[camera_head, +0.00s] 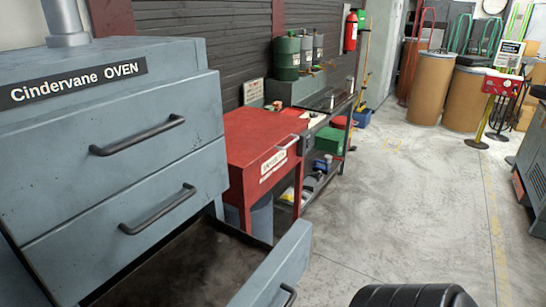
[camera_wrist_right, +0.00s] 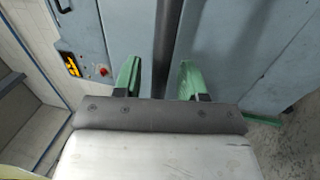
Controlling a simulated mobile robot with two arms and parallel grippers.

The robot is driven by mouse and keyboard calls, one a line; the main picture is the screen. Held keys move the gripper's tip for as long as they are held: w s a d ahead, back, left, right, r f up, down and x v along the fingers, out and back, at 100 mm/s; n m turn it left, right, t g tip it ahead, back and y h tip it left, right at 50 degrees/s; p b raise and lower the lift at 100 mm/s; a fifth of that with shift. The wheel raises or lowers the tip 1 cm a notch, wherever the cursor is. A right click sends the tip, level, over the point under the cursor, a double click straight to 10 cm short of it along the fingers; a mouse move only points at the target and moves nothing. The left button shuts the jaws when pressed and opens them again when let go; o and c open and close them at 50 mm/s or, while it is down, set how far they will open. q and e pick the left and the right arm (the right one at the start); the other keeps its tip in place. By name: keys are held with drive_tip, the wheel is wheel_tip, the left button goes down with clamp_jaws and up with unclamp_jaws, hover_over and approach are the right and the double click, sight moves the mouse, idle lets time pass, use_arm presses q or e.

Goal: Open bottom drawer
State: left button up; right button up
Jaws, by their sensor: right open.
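The grey-blue oven (camera_head: 110,88), labelled "Cindervane OVEN", stands at the left of the head view. Its upper drawer (camera_head: 60,160) and middle drawer (camera_head: 100,235) are shut, each with a dark bar handle. The bottom drawer (camera_head: 275,262) is pulled out, showing a dark, empty-looking inside. Its handle (camera_head: 289,295) is partly cut off by the picture's lower edge. My right gripper (camera_wrist_right: 158,78) shows in the right wrist view with its green fingers apart. A dark upright strip lies between them against grey-blue panels; I cannot tell whether it is a handle or a gap. My left gripper is not in view.
A red cabinet (camera_head: 250,145) stands close beyond the open drawer, beside a shelf unit with green containers. Barrels (camera_head: 430,88) stand at the back, and a grey machine (camera_head: 532,160) is at the right edge. The concrete floor (camera_head: 410,210) between is mostly clear.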

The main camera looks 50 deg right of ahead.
drive_tip(key=a+b+v, duration=0.1)
drive_tip(key=b+v, duration=0.1)
drive_tip(key=v, duration=0.8)
drive_tip(key=shift+s+d, duration=0.35)
drive_tip(key=shift+d, duration=0.1)
